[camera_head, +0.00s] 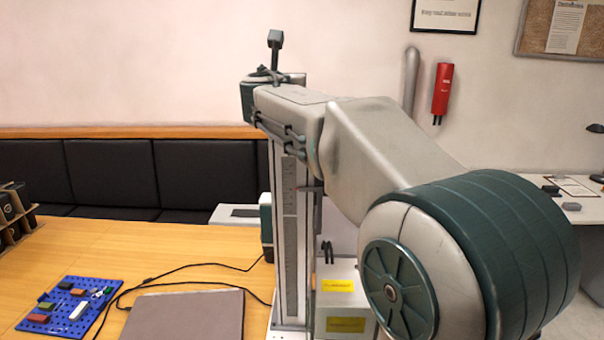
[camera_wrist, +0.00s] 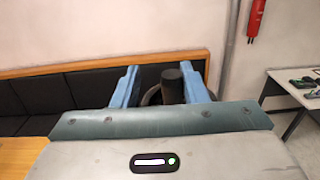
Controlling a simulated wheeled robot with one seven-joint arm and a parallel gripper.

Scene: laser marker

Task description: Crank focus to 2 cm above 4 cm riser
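In the head view the laser marker's upright column (camera_head: 291,235) carries a ruled scale; its readings are too small to read. A grey-and-teal laser head (camera_head: 240,215) sticks out to the left of it. My gripper (camera_wrist: 159,67) shows in the wrist view with two blue fingers apart. A dark round crank knob (camera_wrist: 173,86) stands between them, nearer the right finger, with a gap to the left finger. Part of a dark handwheel (camera_wrist: 152,96) shows behind the knob. In the head view my arm hides the column's top and my fingers. I cannot make out a riser.
A grey box with yellow labels (camera_head: 341,297) stands right of the column. A flat grey slab (camera_head: 185,318), cables and a blue pegboard (camera_head: 70,305) with several blocks lie on the wooden table (camera_head: 150,245). A black padded bench (camera_head: 105,175) runs along the wall behind.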

